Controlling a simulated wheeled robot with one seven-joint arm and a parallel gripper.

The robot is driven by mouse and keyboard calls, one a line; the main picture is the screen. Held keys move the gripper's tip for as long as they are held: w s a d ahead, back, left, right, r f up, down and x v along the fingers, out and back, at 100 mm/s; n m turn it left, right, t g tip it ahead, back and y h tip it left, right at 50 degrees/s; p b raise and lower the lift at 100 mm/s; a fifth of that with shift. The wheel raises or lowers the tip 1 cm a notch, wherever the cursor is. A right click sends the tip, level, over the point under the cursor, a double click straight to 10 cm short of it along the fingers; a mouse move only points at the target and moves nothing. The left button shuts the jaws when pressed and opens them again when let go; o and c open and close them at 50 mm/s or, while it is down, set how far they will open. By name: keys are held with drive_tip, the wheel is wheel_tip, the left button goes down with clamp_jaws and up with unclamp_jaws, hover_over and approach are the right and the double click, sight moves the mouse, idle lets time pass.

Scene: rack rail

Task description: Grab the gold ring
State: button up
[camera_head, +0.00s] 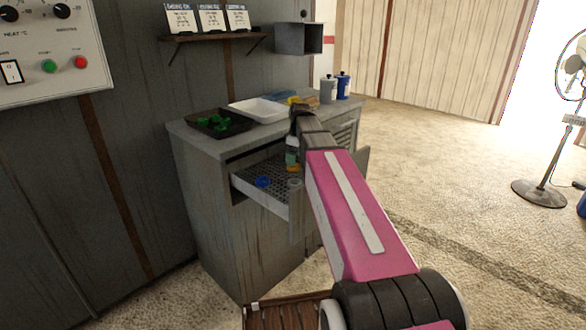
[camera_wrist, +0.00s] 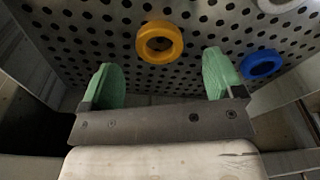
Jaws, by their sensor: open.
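The gold ring (camera_wrist: 160,42) lies on the perforated metal floor of the open drawer in the wrist view. My gripper (camera_wrist: 160,82) has two green fingers spread wide apart, with nothing between them. The ring is ahead of the fingertips and roughly centred between them, apart from both. In the head view, my arm reaches over the cabinet and hides the gripper; the gold ring cannot be made out there.
A blue ring (camera_wrist: 261,65) lies right of the gold ring, near the right finger. A pale ring (camera_wrist: 279,4) is at the top right. The open drawer (camera_head: 262,192) has side walls. A black tray (camera_head: 217,124) and white tray (camera_head: 259,110) stand on the cabinet top.

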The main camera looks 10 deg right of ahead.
drive_tip(key=shift+w+a+f, duration=0.1)
drive_tip(key=shift+w+f, duration=0.05)
drive_tip(key=shift+f, duration=0.8)
drive_tip(key=shift+w+a+f, duration=0.1)
drive_tip(key=shift+f, duration=0.85)
drive_tip(key=c, duration=1)
drive_tip(key=shift+r, duration=0.1)
